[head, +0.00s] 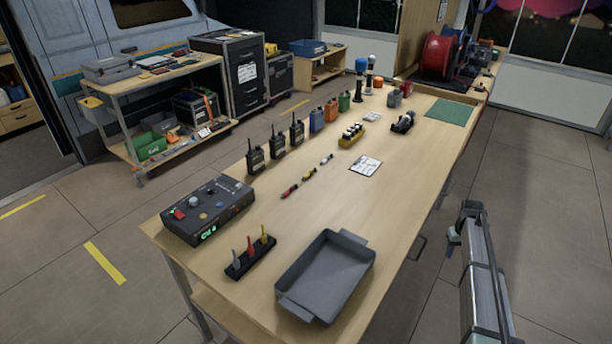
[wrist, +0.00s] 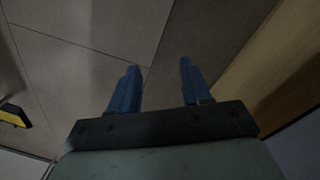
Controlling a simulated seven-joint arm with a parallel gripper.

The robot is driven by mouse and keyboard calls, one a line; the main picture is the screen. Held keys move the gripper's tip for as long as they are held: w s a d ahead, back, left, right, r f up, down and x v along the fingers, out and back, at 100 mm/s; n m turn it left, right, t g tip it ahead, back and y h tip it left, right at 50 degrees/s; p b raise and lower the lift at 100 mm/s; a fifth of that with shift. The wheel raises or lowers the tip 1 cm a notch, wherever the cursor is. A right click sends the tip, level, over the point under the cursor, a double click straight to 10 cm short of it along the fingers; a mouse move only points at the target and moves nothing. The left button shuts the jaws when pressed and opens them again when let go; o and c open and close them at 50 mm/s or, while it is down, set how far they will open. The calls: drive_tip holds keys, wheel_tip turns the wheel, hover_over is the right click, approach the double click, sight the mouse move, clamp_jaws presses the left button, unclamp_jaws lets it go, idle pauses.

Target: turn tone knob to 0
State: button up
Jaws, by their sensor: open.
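A dark control box (head: 232,222) sits at the near left end of the long wooden table in the head view. Its top carries several small knobs and buttons, including a red one (head: 179,214), a yellow one (head: 204,216) and a pale round one (head: 221,202). Its front has a green lit display (head: 208,234). The labels are too small to read, so I cannot tell which is the tone knob or its setting. My gripper (wrist: 159,66) is open and empty, with two blue fingers pointing over the floor beside the table, far from the box.
A grey tray (head: 322,318) and a dark rack with coloured pegs (head: 240,270) stand near the box. Radios (head: 277,145), bottles, small markers and a white card (head: 365,166) lie farther along. The table edge (wrist: 270,60) shows at right in the wrist view.

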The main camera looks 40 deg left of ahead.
drive_tip(key=w+a+r+n+t, duration=0.1)
drive_tip(key=w+a+r, duration=0.3)
drive_tip(key=w+r, duration=0.3)
drive_tip(key=w+a+r+t, duration=0.1)
drive_tip(key=w+a+r, duration=0.3)
drive_tip(key=r, duration=0.5)
drive_tip(key=a+r+n, duration=0.1)
drive_tip(key=a+r, duration=0.1)
drive_tip(key=a, duration=0.2)
drive_tip(key=a+r+n, duration=0.1)
drive_tip(key=a+r, duration=0.1)
drive_tip(key=a, duration=0.2)
drive_tip(key=s+a+r+n, duration=0.1)
drive_tip(key=a+r, duration=0.1)
drive_tip(key=a, duration=0.3)
drive_tip(key=shift+s+a+r+y, duration=0.1)
drive_tip(key=shift+r+y, duration=0.2)
drive_tip(key=shift+r, duration=0.1)
drive_tip(key=s+a+r+n, duration=0.2)
drive_tip(key=s+a, duration=0.3)
drive_tip(key=a, duration=0.4)
drive_tip(key=s+a+r+n, duration=0.25)
drive_tip(key=s+a, duration=0.25)
drive_tip(key=a, duration=0.5)
wheel_tip(320, 180, up, 9)
drive_tip(key=n+g, duration=0.2)
drive_tip(key=n, duration=1)
hover_over(210, 189)
wheel_tip(210, 189, down, 14)
drive_tip(key=shift+r, duration=0.2)
